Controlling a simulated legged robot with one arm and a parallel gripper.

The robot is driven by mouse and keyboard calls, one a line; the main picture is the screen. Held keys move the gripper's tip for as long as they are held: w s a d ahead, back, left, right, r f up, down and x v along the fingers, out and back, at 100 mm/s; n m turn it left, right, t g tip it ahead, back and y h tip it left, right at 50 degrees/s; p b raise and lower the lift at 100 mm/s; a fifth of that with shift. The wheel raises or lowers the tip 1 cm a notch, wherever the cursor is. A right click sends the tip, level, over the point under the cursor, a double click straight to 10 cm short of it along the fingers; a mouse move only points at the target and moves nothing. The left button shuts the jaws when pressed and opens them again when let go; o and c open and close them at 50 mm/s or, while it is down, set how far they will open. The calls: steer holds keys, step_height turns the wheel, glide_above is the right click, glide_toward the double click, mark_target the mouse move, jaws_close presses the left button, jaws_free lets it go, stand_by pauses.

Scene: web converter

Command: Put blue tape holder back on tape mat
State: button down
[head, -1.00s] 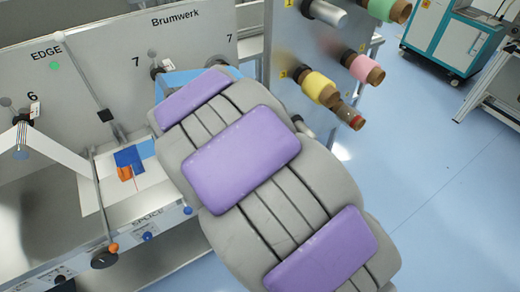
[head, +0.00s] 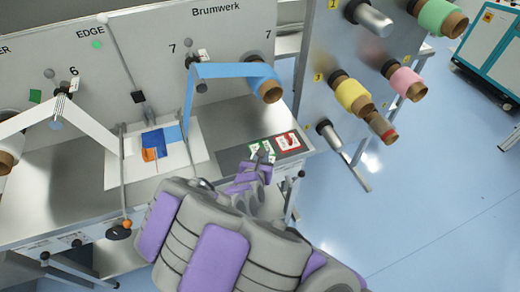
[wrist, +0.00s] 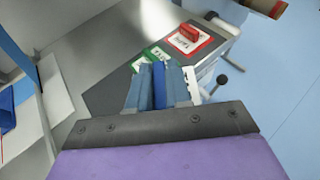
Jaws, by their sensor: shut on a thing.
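The tape mat (head: 235,158) is a dark grey mat on the right end of the steel table; it also shows in the wrist view (wrist: 112,92). It has a green-bordered label (wrist: 150,56) and a red-bordered label (wrist: 205,44). A red block (wrist: 187,33) sits on the red label. My gripper (wrist: 160,80) is shut on a narrow blue thing, seemingly the blue tape holder (wrist: 159,88), over the mat's near edge beside the green label. Whether the holder touches the mat cannot be told. In the head view my gripper (head: 260,163) hides the holder.
A white sheet (head: 195,148) with blue and orange pieces (head: 152,146) lies left of the mat. Blue tape (head: 235,70) runs from a roll (head: 270,90) above the table. A panel with colored rolls (head: 352,94) stands at right. A black-knobbed lever (wrist: 222,80) is near the table's right edge.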

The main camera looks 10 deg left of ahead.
steer(key=s+a+f+n+y, duration=0.2)
steer(key=s+a+f+y, duration=0.1)
steer(key=s+a+f, duration=0.3)
steer(key=b, duration=0.3)
glide_above(233, 158)
steer(key=s, duration=0.1)
steer(key=shift+s+d+f, duration=0.1)
steer(key=shift+d, duration=0.05)
steer(key=shift+w+a, duration=0.3)
steer(key=shift+w, duration=0.05)
steer(key=shift+w+f, duration=0.15)
steer(key=shift+f, duration=0.15)
steer(key=shift+d+f+b, duration=0.2)
steer(key=shift+f+b, duration=0.3)
steer(key=shift+f, duration=1)
